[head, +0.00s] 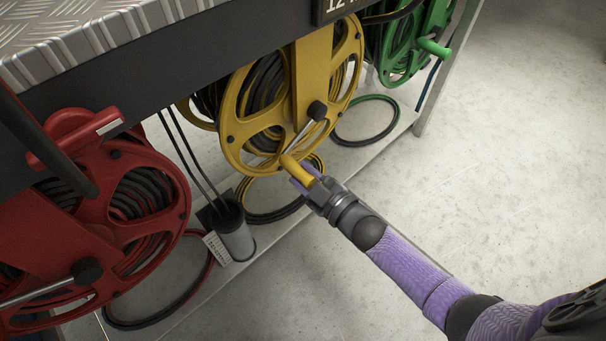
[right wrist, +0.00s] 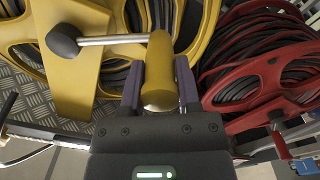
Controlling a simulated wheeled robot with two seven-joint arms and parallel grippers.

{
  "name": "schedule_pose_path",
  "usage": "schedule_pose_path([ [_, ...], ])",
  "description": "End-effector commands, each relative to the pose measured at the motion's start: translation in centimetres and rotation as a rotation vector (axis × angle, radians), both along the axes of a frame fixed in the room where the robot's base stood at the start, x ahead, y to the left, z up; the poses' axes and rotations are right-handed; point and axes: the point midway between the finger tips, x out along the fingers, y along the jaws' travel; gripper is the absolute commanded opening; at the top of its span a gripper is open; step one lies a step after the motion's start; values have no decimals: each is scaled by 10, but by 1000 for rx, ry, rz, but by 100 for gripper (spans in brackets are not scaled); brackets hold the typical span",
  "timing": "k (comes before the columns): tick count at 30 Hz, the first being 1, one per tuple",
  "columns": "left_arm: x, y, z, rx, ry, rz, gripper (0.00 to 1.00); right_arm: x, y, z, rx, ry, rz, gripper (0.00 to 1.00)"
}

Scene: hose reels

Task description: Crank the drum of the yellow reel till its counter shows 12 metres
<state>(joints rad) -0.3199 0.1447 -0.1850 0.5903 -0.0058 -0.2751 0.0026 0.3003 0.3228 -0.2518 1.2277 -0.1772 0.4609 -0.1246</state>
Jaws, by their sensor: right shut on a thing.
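The yellow reel (head: 293,85) hangs under the bench, wound with dark hose. Its crank has a silver arm (head: 301,133) running from a black hub knob (head: 317,110) down to a yellow handle (head: 297,168). My right gripper (head: 304,179) is shut on this handle, near the reel's lower rim. In the right wrist view the handle (right wrist: 159,70) sits between the two purple fingers (right wrist: 159,88). My left gripper is not in view.
A red reel (head: 95,220) with its own crank stands at left, a green reel (head: 410,45) at upper right. A grey cylindrical container (head: 236,238) stands between red and yellow reels. Loose hose loops lie below. The pale floor at right is clear.

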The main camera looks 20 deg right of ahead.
Motion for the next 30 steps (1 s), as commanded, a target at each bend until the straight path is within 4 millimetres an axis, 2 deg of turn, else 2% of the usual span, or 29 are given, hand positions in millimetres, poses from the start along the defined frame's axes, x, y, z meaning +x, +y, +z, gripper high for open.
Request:
schedule_pose_path([
  [12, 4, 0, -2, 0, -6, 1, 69, -1, 0, -3, 2, 7, 0, 0],
  [13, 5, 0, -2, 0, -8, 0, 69, -1, 0, -3, 2, 7, 0, 47],
  [17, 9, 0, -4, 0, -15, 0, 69, -1, 0, -2, 2, 4, 0, 75],
  [26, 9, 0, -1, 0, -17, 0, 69, -3, -1, 0, 1, 3, 0, 76],
  [30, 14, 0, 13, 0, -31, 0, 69, -29, -11, 5, 0, 3, -2, 76],
])
